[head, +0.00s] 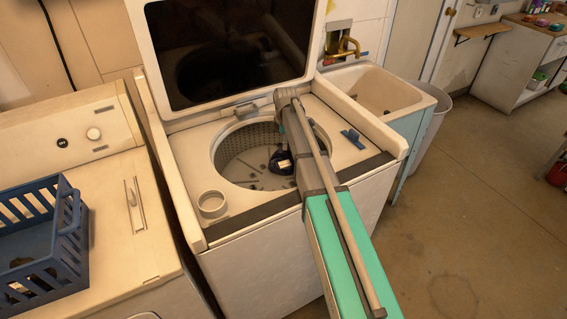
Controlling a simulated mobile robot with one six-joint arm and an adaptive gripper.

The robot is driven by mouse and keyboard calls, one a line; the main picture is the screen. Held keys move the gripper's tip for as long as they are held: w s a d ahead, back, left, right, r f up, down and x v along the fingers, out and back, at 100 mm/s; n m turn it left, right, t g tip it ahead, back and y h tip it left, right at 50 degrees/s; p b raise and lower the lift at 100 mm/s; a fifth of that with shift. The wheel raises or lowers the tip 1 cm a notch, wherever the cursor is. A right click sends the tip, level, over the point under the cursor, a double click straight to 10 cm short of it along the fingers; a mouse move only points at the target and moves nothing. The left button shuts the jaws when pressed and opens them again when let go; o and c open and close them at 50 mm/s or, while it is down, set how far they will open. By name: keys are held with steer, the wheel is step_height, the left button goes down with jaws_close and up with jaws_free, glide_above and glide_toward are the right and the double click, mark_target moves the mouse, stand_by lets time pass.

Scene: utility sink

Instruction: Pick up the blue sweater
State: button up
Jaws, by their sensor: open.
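A small dark blue bundle (281,163) with a pale patch shows inside the open drum (232,158) of the top-loading washing machine, just left of my arm. It may be the blue sweater, but it is too small and partly covered to be sure. My arm reaches from the lower right across the washer's front edge and over the drum opening. My gripper cannot be made out; the arm links cover the right part of the drum.
The washer's lid (232,45) stands open behind the drum. A blue basket (70,229) with dark contents sits on the machine at left. A small blue object (353,138) lies on the washer top. A utility sink (372,88) is at right, with open floor beyond.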

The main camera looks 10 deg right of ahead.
mark_target(282, 160)
steer(key=shift+s+a+f+b, duration=0.1)
steer(key=shift+a+f+b, duration=0.05)
steer(key=shift+f+b, duration=2)
steer(key=shift+f, duration=0.1)
jaws_close()
